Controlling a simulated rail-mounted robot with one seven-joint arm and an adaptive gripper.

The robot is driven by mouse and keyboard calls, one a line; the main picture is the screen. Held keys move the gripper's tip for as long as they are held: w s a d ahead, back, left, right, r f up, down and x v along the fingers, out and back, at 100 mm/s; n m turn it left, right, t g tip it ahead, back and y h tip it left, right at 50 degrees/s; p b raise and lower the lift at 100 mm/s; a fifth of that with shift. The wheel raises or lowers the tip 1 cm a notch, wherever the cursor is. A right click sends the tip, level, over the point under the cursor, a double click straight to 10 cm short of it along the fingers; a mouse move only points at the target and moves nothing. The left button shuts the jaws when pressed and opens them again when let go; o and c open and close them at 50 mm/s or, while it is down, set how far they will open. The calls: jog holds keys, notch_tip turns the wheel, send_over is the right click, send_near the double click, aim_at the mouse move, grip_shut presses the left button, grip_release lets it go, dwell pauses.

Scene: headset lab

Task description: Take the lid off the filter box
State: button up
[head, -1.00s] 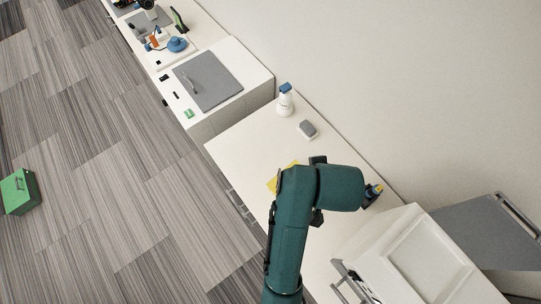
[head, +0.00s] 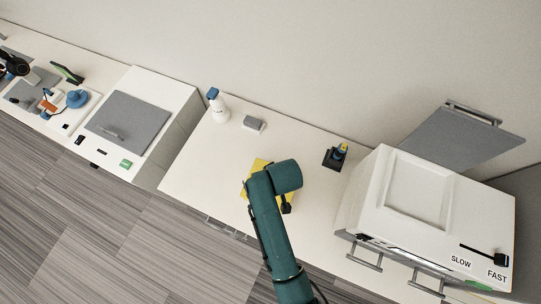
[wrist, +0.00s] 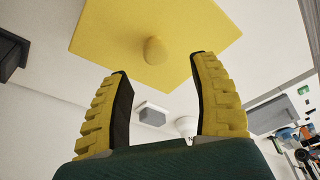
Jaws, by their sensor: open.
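A flat yellow square lid (wrist: 150,25) with a round yellow knob (wrist: 155,51) fills the top of the wrist view. In the head view the same yellow lid (head: 258,165) lies on the white counter area, mostly covered by my arm. The filter box body under it cannot be made out. My gripper (wrist: 158,63) is open and empty. Its two yellow ridged fingers point toward the lid, with the knob showing between and just beyond the fingertips. I cannot tell whether they touch anything. The gripper is largely hidden behind my arm in the head view.
A white spray bottle with blue top (head: 218,107) and a grey block (head: 254,124) stand behind the lid. A dark holder (head: 332,159) is to its right. A white machine (head: 370,200) with a raised grey flap (head: 455,140) stands farther right. Counter between is clear.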

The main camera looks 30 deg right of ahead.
jog(key=x, duration=0.4)
jog(key=shift+s+d+f, duration=0.15)
jog(key=shift+s+f, duration=0.05)
jog(key=shift+f, duration=0.25)
grip_shut()
